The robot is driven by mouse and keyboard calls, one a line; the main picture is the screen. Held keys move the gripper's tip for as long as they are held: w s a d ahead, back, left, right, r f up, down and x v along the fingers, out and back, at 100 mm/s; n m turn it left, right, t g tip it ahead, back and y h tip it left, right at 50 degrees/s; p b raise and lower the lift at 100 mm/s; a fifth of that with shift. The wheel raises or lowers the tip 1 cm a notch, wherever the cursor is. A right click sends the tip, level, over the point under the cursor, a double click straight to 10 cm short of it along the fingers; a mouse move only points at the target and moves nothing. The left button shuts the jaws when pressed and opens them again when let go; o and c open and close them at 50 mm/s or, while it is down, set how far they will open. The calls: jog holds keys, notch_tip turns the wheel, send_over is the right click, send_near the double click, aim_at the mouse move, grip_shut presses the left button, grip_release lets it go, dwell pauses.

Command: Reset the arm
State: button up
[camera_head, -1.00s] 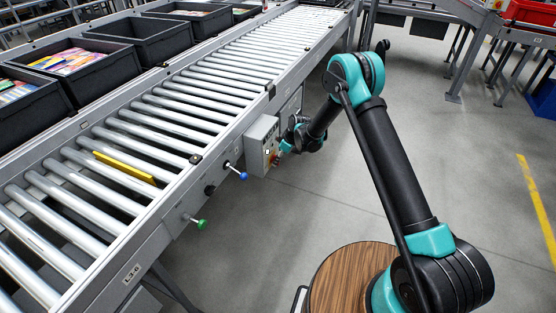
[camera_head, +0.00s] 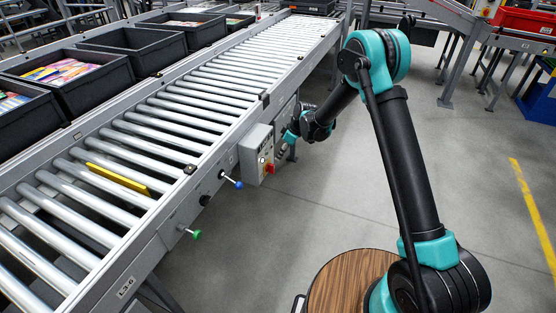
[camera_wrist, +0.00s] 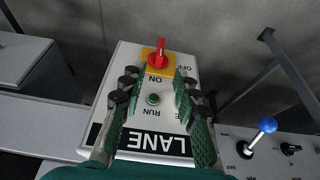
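My gripper (camera_head: 290,136) is beside the grey control box (camera_head: 257,158) on the conveyor's side, with a small gap. In the wrist view my gripper (camera_wrist: 161,80) is open, its two green fingers apart with nothing between them. Behind them is the grey control box (camera_wrist: 178,68). It bears a red rotary switch (camera_wrist: 158,56) on a yellow plate, with ON and OFF marks, and a green button (camera_wrist: 153,99) by the word RUN. A LANE label is at the bottom. My arm is bent, its elbow raised over the floor right of the conveyor.
The roller conveyor (camera_head: 165,125) runs along the left, with a yellow strip (camera_head: 117,178) among its rollers. Blue (camera_head: 232,182) and green (camera_head: 190,232) knobs stick out from its side. Black bins (camera_head: 75,78) line its far side. The floor at right is open.

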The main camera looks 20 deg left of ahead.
jog(key=shift+d+r, duration=0.2)
jog(key=shift+r, duration=0.25)
jog(key=s+d+r+m+t+h, duration=0.1)
jog(key=s+d+r+m, duration=0.15)
jog(key=d+r, duration=0.45)
jog(key=s+d+r+m+t, duration=0.1)
jog(key=s+d+r+m, duration=0.15)
jog(key=d, duration=0.85)
jog(key=s+d+r+m+h, duration=0.1)
jog(key=s+d+r+m, duration=0.15)
jog(key=d+r, duration=0.5)
jog(key=s+d+f+m+t+h, duration=0.2)
jog(key=s+d+m, duration=0.7)
jog(key=s+d, duration=1.2)
jog(key=shift+d+f+h, duration=0.25)
jog(key=shift+d+h, duration=0.05)
jog(key=shift+m, duration=0.25)
